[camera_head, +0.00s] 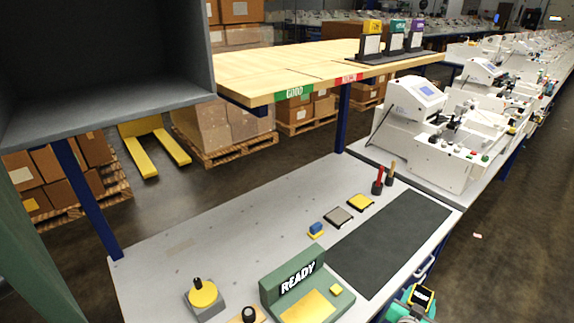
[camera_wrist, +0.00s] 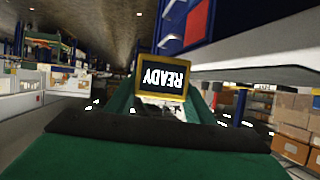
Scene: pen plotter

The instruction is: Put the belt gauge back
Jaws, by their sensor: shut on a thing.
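The belt gauge (camera_head: 421,297), a small yellow-framed unit with a black READY screen, is at the bottom right of the head view, beside the bench's front edge. My gripper (camera_head: 410,303), with green parts, is shut on it; the fingertips are largely hidden. In the wrist view the gauge (camera_wrist: 165,77) appears ahead with its lettering upside down. A green stand (camera_head: 265,288) marked READY, with a yellow pad on its base, is on the bench, left of my gripper and apart from the gauge.
A wooden shelf (camera_head: 300,75) overhangs the back. White machines (camera_head: 410,115) stand at right. The bench's left middle is clear.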

